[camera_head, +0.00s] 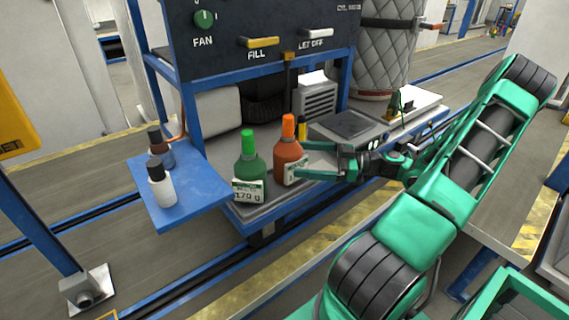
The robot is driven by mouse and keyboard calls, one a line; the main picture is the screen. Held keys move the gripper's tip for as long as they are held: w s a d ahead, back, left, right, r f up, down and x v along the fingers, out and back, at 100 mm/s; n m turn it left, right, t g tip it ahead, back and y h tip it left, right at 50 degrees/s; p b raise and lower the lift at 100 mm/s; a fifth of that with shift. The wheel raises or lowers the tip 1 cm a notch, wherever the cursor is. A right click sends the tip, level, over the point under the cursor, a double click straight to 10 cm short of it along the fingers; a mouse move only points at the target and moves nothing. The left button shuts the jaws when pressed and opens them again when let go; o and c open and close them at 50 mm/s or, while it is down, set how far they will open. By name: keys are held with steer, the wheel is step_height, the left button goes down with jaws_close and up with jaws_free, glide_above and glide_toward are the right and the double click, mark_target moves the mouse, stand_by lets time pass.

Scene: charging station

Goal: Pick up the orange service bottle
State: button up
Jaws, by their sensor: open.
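The orange service bottle (287,154) stands upright on the grey shelf of the blue-framed station, with an orange cap and a pale label low on its right side. My gripper (300,162) is to the right of the bottle, reaching in from the right. Its two green fingers are apart, and their tips are at the bottle's right side. I cannot tell whether they touch it or how far they reach around it. A green bottle (249,165) stands close on the bottle's left.
Two small bottles, one white (161,188) and one dark (165,155), stand on a blue side shelf (200,186). A thin yellow-and-black item (302,128) stands behind the orange bottle. A panel (270,30) overhangs the shelf.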

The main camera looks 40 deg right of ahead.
mark_target(288, 158)
steer(key=shift+x, duration=2.85)
steer(key=shift+w+f, duration=0.1)
steer(key=shift+f, duration=0.1)
steer(key=c, duration=1.4)
